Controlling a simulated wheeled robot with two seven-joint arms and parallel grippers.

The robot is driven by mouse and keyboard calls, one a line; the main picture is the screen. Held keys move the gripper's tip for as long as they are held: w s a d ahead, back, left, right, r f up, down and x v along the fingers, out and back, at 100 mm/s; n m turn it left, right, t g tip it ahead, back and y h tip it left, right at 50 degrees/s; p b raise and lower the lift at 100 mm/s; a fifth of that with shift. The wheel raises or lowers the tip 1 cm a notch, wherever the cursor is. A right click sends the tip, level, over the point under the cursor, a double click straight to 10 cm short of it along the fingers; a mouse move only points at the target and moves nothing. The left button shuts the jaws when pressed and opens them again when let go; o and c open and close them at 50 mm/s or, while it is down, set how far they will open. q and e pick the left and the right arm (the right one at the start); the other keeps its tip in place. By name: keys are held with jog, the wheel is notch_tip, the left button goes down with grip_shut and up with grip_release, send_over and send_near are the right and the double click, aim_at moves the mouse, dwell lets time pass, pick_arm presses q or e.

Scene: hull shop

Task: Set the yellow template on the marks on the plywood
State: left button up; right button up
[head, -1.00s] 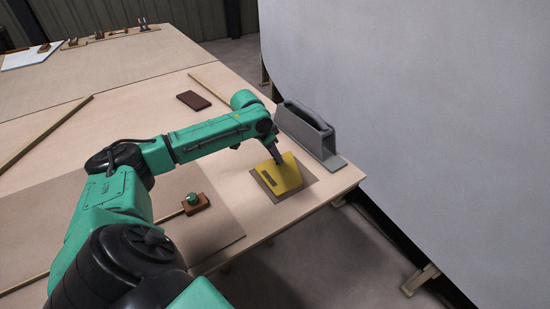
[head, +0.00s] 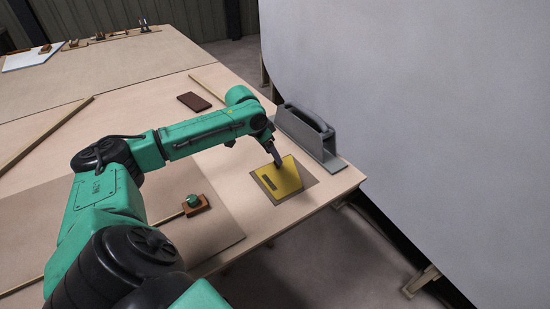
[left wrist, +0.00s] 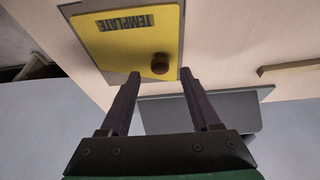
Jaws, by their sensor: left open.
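The yellow template (head: 281,178) lies on a darker brown rectangle (head: 311,181) on the plywood in the head view. I cannot make out separate marks. In the left wrist view the template (left wrist: 125,60) shows its label and a dark round knob (left wrist: 160,63). My left gripper (head: 278,164) is at the template's far edge in the head view. In the wrist view its two fingers (left wrist: 160,76) are apart, just short of the knob, with nothing between them. My right gripper is not in view.
A grey handled block (head: 305,133) stands just behind the template, close to the left gripper. A brown block (head: 194,102) and a small wooden piece with a green knob (head: 194,203) lie on the table. A large pale hull (head: 420,110) rises at right, beyond the table edge.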

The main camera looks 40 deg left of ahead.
pick_arm(q)
jog(key=d+v, duration=0.1)
jog(key=v, duration=0.7)
jog(key=shift+s+a+r, duration=0.15)
jog(key=shift+a+r, duration=0.2)
jog(key=shift+a, duration=0.2)
